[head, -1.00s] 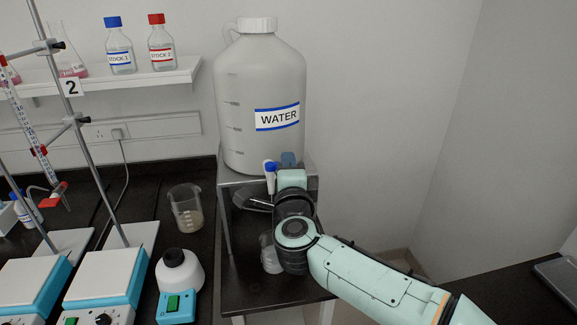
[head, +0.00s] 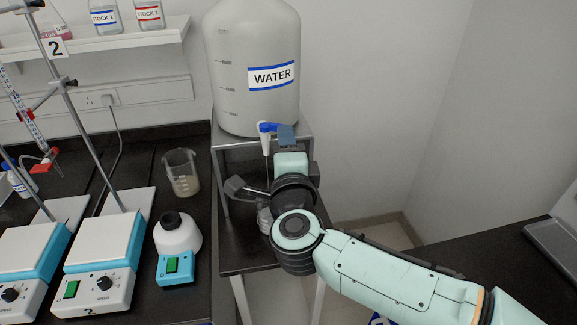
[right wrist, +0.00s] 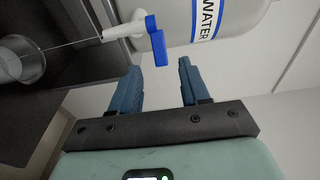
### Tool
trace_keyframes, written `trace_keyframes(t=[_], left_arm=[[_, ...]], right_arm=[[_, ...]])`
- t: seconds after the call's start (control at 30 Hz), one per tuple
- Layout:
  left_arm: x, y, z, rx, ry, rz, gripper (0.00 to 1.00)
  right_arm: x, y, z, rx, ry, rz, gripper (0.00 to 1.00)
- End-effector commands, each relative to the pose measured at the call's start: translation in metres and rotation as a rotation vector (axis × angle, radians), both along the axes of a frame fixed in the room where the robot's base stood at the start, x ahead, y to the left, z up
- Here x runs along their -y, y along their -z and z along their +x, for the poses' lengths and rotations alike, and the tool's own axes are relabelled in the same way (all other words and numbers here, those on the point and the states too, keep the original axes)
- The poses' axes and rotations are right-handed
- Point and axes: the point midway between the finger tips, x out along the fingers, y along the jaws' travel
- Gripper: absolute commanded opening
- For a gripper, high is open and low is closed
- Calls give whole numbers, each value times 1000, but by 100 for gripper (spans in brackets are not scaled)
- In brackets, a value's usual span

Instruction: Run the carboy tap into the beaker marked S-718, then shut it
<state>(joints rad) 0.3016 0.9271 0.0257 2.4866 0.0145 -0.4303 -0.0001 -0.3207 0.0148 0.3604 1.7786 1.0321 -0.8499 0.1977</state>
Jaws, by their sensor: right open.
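The white carboy (head: 252,60), labelled WATER, stands on a raised stand. Its tap (head: 266,141) has a white spout and blue lever (head: 268,127); both also show in the right wrist view, with the lever (right wrist: 158,44) just beyond my fingertips. A thin stream runs from the spout into a clear beaker (right wrist: 22,62) below. In the head view that beaker (head: 264,218) is partly hidden by my right wrist, and no marking is readable. My right gripper (head: 287,137) is open and empty beside the tap; its blue fingers (right wrist: 157,78) are apart. My left gripper is not in view.
Another beaker (head: 182,180) with cloudy liquid stands on the bench at left. A white bottle (head: 178,236) and hotplates (head: 105,262) are nearer. A dark grey object (head: 238,188) sits by the stand, its nature unclear. The wall right of the carboy is clear.

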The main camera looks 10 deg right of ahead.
Motion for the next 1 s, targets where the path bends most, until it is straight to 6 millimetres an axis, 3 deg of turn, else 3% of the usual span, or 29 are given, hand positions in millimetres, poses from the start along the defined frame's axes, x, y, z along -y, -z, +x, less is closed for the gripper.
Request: trace_keyframes(t=[0.1, 0.33, 1.0], left_arm=[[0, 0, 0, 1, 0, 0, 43], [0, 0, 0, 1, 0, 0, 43], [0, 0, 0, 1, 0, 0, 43]], right_arm=[[-4, -1, -27, 2, -2, -1, 46], [-7, -1, -58, 1, -1, 0, 46], [-8, 0, -64, 0, 0, 0, 46]])
